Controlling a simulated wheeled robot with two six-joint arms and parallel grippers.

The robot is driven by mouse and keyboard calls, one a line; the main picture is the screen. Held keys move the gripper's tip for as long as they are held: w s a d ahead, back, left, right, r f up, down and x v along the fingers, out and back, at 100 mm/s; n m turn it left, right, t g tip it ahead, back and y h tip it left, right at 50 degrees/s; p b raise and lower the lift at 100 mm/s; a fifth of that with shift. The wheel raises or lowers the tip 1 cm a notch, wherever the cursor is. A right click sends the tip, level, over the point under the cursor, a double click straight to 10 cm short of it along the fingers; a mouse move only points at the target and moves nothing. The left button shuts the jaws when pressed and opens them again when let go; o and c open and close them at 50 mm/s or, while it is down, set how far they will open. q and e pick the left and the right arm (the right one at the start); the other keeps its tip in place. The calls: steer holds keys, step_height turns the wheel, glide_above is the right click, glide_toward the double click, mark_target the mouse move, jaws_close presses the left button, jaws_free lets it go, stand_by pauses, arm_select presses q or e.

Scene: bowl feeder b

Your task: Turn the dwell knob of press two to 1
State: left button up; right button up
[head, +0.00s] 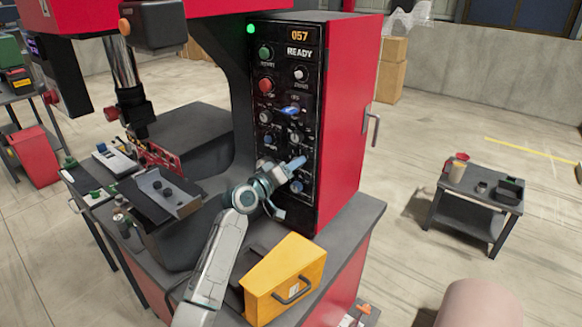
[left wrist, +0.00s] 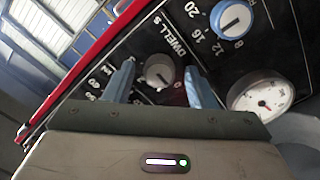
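The press's control panel (head: 285,110) is black, on the front of a red cabinet, with a display reading 057 and READY. In the left wrist view the grey round dwell knob (left wrist: 160,72) sits beside the label DWELL S; its pointer reading is too small to tell. My left gripper (head: 288,187) is at the lower part of the panel in the head view. In the left wrist view its two blue fingers (left wrist: 160,85) are apart, one on each side of the dwell knob, with gaps visible. Contact is not visible. My right gripper is not in view.
Near the dwell knob are a blue-rimmed knob (left wrist: 235,20) with a scale including 12, 16 and 20, and a round gauge (left wrist: 264,101). A grey tray (head: 170,195) lies to the left.

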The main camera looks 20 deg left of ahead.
arm_select(q)
steer(key=c, duration=0.9)
steer(key=shift+o, duration=0.3)
steer(key=shift+f+m+b, duration=0.2)
steer(key=shift+m+b, duration=0.4)
steer(key=shift+b, duration=0.4)
steer(key=m+b, duration=0.3)
steer(key=b, duration=0.1)
steer(key=m+b, duration=0.4)
steer(key=shift+r+m, duration=0.2)
steer(key=shift+m, duration=0.1)
steer(key=o, duration=1)
steer(key=shift+c, duration=0.2)
